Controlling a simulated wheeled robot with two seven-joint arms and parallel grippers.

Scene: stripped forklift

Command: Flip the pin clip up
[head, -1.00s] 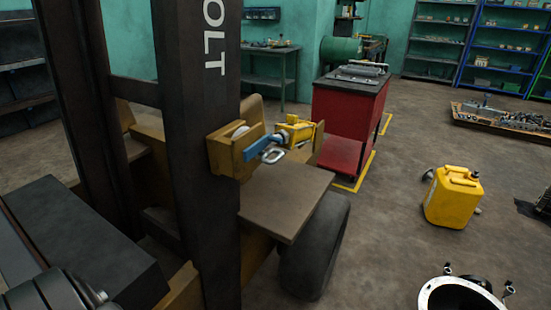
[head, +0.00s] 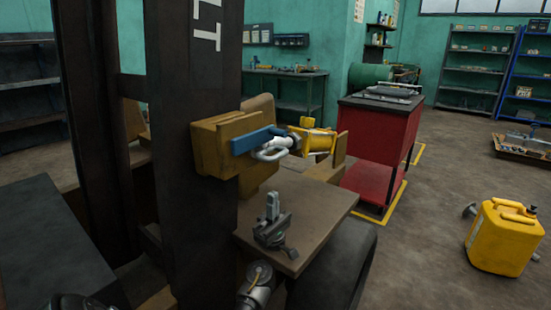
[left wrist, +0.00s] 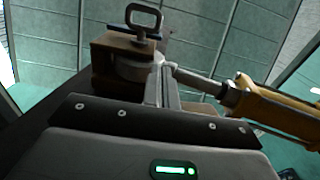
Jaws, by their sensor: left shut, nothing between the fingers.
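The pin clip is a grey metal loop (head: 271,153) that sticks out low beside a blue bar (head: 254,140) on the brown bracket (head: 209,148). In the left wrist view the loop (left wrist: 143,13) shows at the top, above the bracket (left wrist: 113,66). A silver rod end (head: 284,142) with a yellow cylinder (head: 318,140) behind it meets the bracket. My left gripper (head: 272,205) is shut and empty, fingers pointing up, below the clip and apart from it. Its fingers (left wrist: 164,84) also show in the left wrist view.
The dark mast post (head: 203,190) stands close on the left. A flat brown plate (head: 325,205) lies behind and right of my gripper. A red cabinet (head: 372,150) and a yellow can (head: 503,237) stand farther right, with open floor between.

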